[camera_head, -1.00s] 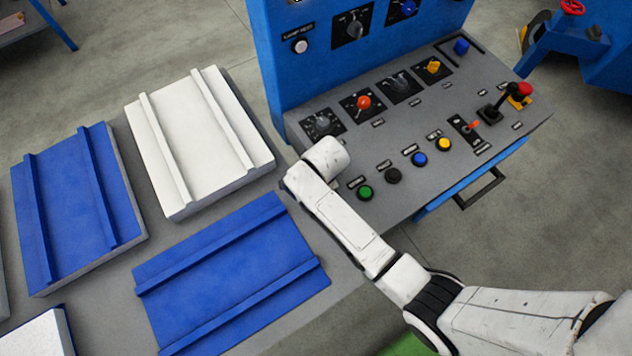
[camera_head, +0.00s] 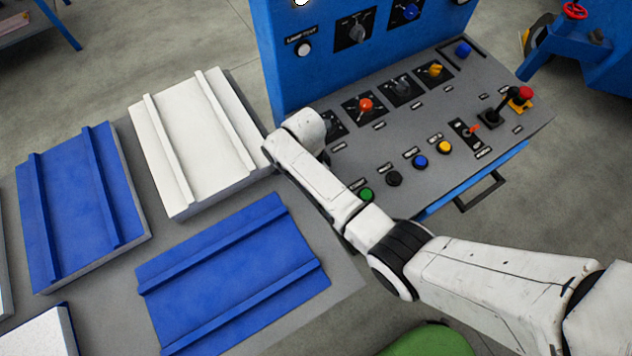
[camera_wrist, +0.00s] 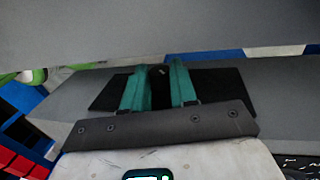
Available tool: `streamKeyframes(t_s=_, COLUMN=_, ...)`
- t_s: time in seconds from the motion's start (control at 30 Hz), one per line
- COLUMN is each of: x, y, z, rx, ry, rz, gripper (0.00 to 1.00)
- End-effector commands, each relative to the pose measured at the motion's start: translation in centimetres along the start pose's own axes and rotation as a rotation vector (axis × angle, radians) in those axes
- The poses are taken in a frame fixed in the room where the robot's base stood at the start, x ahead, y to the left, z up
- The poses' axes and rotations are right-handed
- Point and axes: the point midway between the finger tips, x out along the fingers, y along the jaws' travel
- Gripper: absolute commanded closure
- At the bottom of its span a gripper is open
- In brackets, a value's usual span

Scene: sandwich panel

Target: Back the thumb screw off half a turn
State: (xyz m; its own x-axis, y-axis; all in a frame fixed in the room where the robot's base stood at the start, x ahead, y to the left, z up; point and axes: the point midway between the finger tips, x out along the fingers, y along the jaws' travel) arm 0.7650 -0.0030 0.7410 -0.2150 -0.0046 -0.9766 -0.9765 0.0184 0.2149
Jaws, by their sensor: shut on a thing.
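My gripper (camera_wrist: 158,90) shows in the wrist view as two teal fingers, closed around a dark knob (camera_wrist: 158,74) with a small pale mark. The knob stands on a black plate (camera_wrist: 222,84). In the head view my wrist covers the left end of the grey console (camera_head: 340,185), and the fingers and held knob are hidden behind it.
An orange-red knob (camera_head: 366,104), a dark knob (camera_head: 401,87) and a yellow knob (camera_head: 435,69) stand along the console's back row. Green (camera_head: 366,194), black, blue and yellow buttons line its front. A white panel (camera_head: 190,140) and blue panels (camera_head: 235,270) lie left.

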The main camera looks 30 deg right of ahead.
Motion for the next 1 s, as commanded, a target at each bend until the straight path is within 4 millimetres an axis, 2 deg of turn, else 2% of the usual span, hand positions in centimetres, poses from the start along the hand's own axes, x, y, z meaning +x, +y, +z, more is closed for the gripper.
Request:
streamKeyframes(t_s=0.13, x=0.1, y=0.0, z=0.0, rx=0.001, ry=-0.002, rz=-0.001, gripper=1.00)
streamKeyframes(t_s=0.17, x=0.1, y=0.0, z=0.0, rx=0.001, ry=-0.002, rz=-0.001, gripper=0.72)
streamKeyframes(t_s=0.4, x=0.1, y=0.0, z=0.0, rx=0.001, ry=-0.001, rz=-0.002, gripper=0.49)
streamKeyframes(t_s=0.73, x=-0.5, y=0.0, z=0.0, rx=0.001, ry=-0.001, rz=-0.004, gripper=0.48)
streamKeyframes(t_s=0.87, x=-2.2, y=-0.1, z=0.0, rx=0.000, ry=-0.002, rz=-0.007, gripper=0.48)
streamKeyframes(t_s=1.0, x=-4.8, y=-0.1, z=0.0, rx=0.000, ry=-0.001, rz=-0.007, gripper=0.48)
